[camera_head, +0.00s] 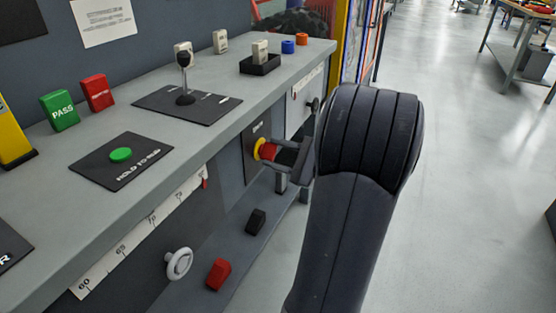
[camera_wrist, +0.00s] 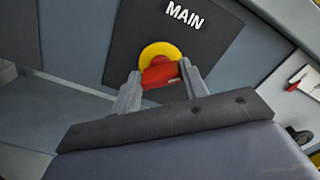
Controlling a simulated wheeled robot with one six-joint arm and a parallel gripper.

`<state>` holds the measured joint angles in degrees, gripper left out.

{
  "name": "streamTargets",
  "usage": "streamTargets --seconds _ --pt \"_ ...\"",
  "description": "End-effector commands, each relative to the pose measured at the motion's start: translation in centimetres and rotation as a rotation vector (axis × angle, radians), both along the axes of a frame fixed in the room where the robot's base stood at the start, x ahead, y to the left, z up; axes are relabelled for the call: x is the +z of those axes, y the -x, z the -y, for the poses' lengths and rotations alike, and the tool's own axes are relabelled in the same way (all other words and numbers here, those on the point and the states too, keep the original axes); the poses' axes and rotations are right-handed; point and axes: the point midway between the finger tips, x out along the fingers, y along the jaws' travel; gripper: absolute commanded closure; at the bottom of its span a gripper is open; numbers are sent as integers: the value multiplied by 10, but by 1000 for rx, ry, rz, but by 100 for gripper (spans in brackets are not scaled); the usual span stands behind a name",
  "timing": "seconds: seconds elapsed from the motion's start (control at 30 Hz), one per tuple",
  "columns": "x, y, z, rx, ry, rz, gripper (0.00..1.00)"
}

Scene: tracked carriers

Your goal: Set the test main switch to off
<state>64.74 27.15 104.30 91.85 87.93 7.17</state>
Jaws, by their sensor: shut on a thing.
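The main switch is a red handle (camera_wrist: 161,75) on a yellow disc (camera_wrist: 174,50), set in a dark panel marked MAIN (camera_wrist: 205,45) in the wrist view. In the head view the red handle (camera_head: 268,151) and the yellow disc (camera_head: 258,149) show on the bench front. My gripper (camera_wrist: 160,82) is shut on the red handle, with one finger on each side of it. In the head view my gripper (camera_head: 285,158) reaches the handle from the right. The switch's position marks cannot be read.
The bench top above holds a lever (camera_head: 185,80), a green button (camera_head: 121,155), and green PASS (camera_head: 60,111) and red (camera_head: 97,92) blocks. A white knob (camera_head: 179,263) sticks out at the front left. Red (camera_head: 218,274) and black (camera_head: 256,221) blocks lie on the lower ledge.

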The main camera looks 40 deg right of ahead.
Motion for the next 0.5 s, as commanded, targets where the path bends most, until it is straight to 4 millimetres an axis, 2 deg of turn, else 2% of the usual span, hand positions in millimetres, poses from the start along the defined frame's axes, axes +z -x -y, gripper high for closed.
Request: streamTargets --seconds 0.03,0.5 --pt "-5 0 0 -1 42 17 81" --pt "-6 1 -1 1 448 185 81"
